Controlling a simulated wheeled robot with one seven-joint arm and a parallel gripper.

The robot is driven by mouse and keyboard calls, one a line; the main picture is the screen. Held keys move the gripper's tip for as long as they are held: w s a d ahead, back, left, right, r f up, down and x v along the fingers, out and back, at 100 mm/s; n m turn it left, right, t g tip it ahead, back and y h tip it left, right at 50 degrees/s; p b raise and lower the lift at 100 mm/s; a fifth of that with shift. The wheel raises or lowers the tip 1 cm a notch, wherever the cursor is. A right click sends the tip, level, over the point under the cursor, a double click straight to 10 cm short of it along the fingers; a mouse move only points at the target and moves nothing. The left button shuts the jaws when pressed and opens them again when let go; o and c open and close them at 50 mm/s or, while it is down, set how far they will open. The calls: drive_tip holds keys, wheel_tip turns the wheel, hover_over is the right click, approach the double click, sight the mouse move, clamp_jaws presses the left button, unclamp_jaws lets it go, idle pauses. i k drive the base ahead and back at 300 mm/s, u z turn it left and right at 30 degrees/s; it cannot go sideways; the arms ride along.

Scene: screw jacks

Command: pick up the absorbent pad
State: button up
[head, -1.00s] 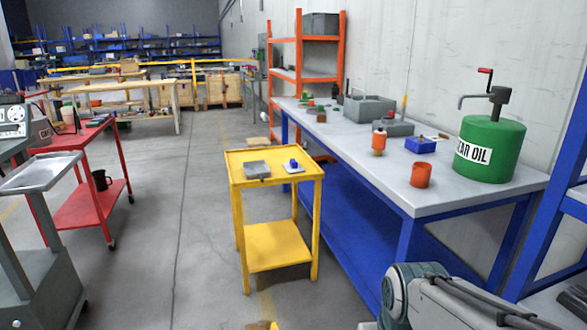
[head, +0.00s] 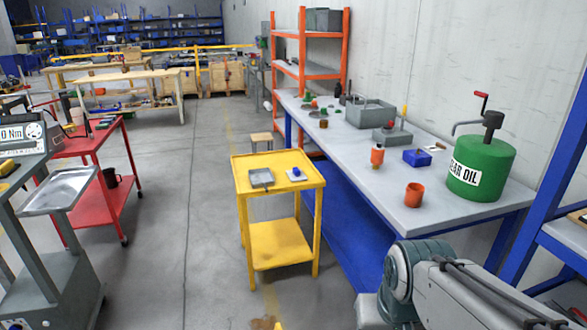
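A small whitish flat square (head: 299,176) lies on the top of the yellow cart (head: 277,162), with a small blue object (head: 296,171) on it. It may be the absorbent pad, but it is too small to tell. A grey shallow tray or block (head: 261,178) lies to its left on the same cart top. My gripper is not in view. Only links of my own arm show at the bottom right, in front of and to the right of the cart.
A long grey-topped blue bench (head: 440,190) stands right of the cart, with an orange cup (head: 414,195) and a green gear oil drum (head: 482,166). A red cart (head: 100,205) and a grey stand (head: 50,255) are at the left. The aisle floor (head: 195,200) between is clear.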

sight(296, 174)
drive_tip(key=u, duration=0.5)
drive_tip(key=k, duration=0.6)
drive_tip(key=u, duration=0.8)
drive_tip(key=i, duration=3)
drive_tip(key=z, duration=1.35)
drive_tip(key=i, duration=1.4)
drive_tip(key=z, duration=0.95)
